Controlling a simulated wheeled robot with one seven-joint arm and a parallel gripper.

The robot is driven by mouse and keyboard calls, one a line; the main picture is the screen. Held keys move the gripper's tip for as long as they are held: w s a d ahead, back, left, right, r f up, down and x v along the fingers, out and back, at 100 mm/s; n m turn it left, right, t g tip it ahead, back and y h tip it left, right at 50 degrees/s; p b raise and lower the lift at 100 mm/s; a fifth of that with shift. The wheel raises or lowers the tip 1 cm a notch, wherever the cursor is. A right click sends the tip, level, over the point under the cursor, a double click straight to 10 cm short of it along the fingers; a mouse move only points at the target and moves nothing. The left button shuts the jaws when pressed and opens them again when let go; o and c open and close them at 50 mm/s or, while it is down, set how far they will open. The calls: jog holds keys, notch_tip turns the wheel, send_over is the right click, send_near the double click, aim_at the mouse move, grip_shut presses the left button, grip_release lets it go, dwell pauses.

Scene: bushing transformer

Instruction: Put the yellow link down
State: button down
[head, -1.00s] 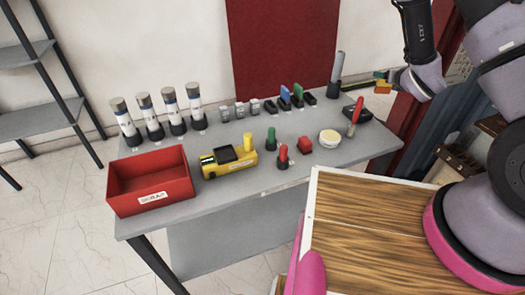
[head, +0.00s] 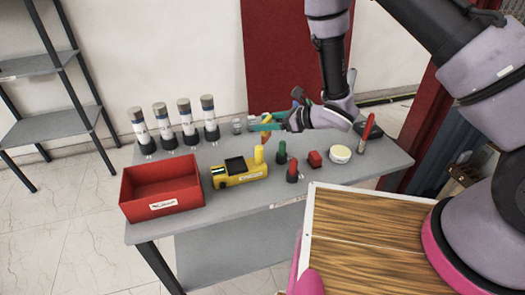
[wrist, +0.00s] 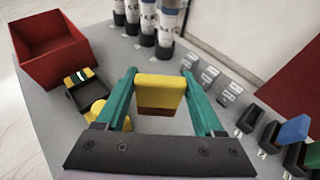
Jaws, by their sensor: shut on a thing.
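The yellow link (wrist: 160,92), yellow with a red lower part, is between the green fingers of my gripper (wrist: 160,104) in the wrist view. My gripper is shut on it and holds it above the grey table (wrist: 50,122). In the head view my gripper (head: 268,122) hangs over the back middle of the table, and the link (head: 265,138) shows small and orange-yellow below the fingers. Black holders with a blue link (wrist: 292,130) and a green link (wrist: 313,154) stand at the right in the wrist view. An empty black holder (wrist: 250,118) is beside them.
A red bin (head: 160,190) and a yellow device (head: 240,174) stand at the left front. Several grey-white cylinders (head: 186,118) stand behind them. Small grey fittings (wrist: 208,75) line the back. Green (head: 282,155) and red (head: 292,173) knobs stand near the front.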

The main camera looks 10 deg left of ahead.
aim_at(266, 142)
notch_tip(266, 142, down, 8)
jog(key=shift+r, duration=0.15)
jog(key=shift+d, duration=0.1)
grip_release()
dwell(0.3)
